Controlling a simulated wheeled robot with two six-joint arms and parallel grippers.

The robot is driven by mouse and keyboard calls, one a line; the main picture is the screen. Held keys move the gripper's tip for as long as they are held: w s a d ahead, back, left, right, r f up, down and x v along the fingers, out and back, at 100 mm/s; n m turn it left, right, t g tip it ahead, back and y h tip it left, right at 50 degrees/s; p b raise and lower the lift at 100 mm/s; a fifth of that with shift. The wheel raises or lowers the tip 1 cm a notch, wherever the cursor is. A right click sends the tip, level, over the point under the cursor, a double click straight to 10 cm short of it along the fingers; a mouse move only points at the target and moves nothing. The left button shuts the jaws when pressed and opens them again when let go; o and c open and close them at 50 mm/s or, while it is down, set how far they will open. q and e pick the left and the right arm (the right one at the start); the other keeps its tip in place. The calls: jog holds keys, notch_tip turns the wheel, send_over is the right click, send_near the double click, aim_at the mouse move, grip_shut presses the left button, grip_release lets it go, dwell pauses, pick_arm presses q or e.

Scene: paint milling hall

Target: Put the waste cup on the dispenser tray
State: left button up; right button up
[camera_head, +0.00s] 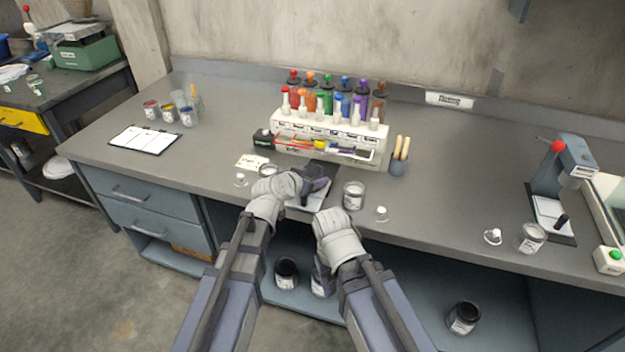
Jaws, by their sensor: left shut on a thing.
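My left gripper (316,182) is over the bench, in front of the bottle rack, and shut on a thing. Its jaws and wrist hide most of what it holds, so I cannot make out whether that is the waste cup. A dark plate with a white top (307,198), which looks like the dispenser tray, lies right below the left gripper and is partly covered by it. A clear labelled cup (353,195) stands upright just right of the tray, apart from both grippers.
The rack (330,145) with coloured bottles stands behind. Small clear lids lie near the front edge. A red-knobbed device (565,180) and a jar (530,237) stand right. Free bench lies between.

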pick_arm(q)
jog(key=shift+f, duration=0.1)
jog(key=shift+f, duration=0.15)
jog(key=o, duration=1.3)
jog(key=shift+r, duration=0.2)
